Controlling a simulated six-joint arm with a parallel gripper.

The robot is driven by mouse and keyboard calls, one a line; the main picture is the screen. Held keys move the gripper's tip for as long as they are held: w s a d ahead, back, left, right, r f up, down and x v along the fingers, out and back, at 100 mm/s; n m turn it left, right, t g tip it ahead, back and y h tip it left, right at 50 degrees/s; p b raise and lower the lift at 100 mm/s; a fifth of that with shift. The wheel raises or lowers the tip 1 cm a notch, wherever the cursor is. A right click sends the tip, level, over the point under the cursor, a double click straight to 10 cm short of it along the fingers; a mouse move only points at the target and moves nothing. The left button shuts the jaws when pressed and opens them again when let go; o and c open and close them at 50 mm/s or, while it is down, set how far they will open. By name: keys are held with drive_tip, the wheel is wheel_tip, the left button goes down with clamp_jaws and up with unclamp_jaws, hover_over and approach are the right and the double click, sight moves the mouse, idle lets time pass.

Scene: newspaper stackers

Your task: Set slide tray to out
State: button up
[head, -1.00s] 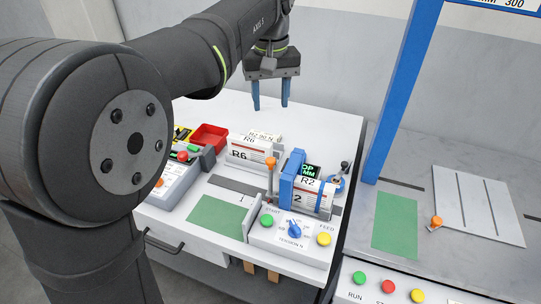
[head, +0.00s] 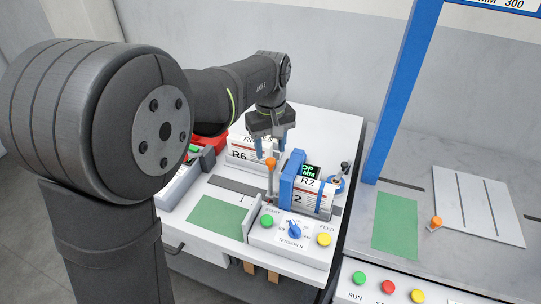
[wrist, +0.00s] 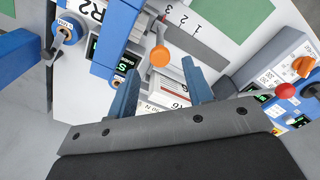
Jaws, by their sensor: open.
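No part is labelled as the slide tray, so I cannot tell for sure which it is. A pale grooved plate (head: 480,205) with an orange knob (head: 437,221) at its left edge lies on the right bench. Another orange knob (head: 271,162) tops an upright stem on the white table, beside the blue frame (head: 288,180). My gripper (head: 270,152) points down, open, close above and behind this knob. In the wrist view the same knob (wrist: 160,56) shows just beyond and between the open fingertips (wrist: 160,73). Nothing is held.
Paper bundles R6 (head: 240,155) and R2 (head: 318,195) flank the stem closely. A control box (head: 295,238) with a blue dial stands in front. The blue post (head: 400,90) rises on the right. Green mats (head: 217,216) lie flat and bare.

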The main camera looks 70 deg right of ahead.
sight(270, 160)
drive_tip(key=shift+f, duration=1.85)
clamp_jaws()
